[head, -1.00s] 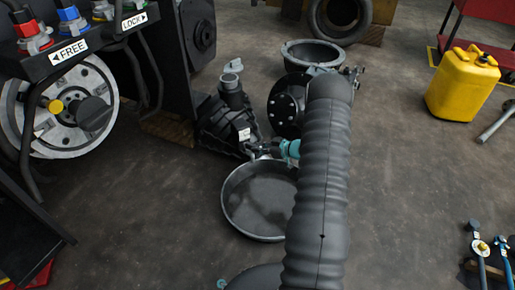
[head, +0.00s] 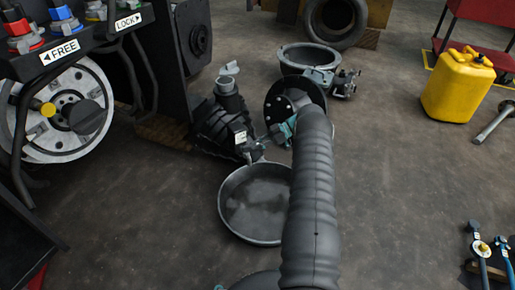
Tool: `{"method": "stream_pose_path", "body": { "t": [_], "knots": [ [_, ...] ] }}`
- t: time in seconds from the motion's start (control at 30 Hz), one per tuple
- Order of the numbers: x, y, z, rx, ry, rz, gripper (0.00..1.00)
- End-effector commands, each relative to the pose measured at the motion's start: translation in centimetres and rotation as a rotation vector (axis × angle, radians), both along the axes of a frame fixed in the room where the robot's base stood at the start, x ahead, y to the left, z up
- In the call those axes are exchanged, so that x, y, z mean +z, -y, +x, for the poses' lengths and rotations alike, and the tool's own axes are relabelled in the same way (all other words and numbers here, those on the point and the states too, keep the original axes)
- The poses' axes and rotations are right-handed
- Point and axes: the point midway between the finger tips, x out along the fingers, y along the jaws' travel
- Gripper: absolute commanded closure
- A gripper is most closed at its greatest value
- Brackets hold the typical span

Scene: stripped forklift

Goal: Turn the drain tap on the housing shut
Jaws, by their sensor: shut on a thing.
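The black ribbed housing (head: 218,124) stands on the floor left of centre, with a capped filler neck on top and a small white label on its side. My gripper (head: 255,149) reaches in from the right to the housing's lower right side, at the drain tap. Its jaws are shut on the tap, which is small and mostly hidden by the fingers, so its handle angle cannot be told. A round dark drain pan (head: 224,212) lies on the floor just below, with a dull wet-looking bottom.
A black rack with FREE (head: 62,52) and LOCK signs and a large wheel (head: 30,140) stand at the left. A grey tub (head: 310,55) and tyre (head: 335,20) are behind. A yellow can (head: 457,88) and tools (head: 480,250) are at the right. Floor between is clear.

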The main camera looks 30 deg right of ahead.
Motion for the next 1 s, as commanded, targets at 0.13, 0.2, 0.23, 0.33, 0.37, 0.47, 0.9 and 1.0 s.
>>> {"method": "stream_pose_path", "body": {
  "t": [0.13, 0.2, 0.23, 0.33, 0.37, 0.47, 0.9, 1.0],
  "knots": [
    [-0.03, -0.12, 0.33, 0.053, 0.002, 0.001, 1.0],
    [0.0, -0.15, 0.43, 0.075, 0.003, 0.002, 1.0],
    [0.02, -0.15, 0.49, 0.082, 0.003, 0.002, 1.0],
    [-0.01, -0.19, 0.61, 0.111, 0.002, 0.002, 1.0],
    [0.01, -0.21, 0.64, 0.119, 0.003, 0.002, 1.0],
    [0.0, -0.24, 0.75, 0.145, 0.002, 0.003, 1.0],
    [0.04, -0.33, 1.1, 0.222, 0.003, 0.005, 1.0],
    [0.09, -0.34, 1.15, 0.23, 0.003, 0.005, 1.0]
  ]
}}
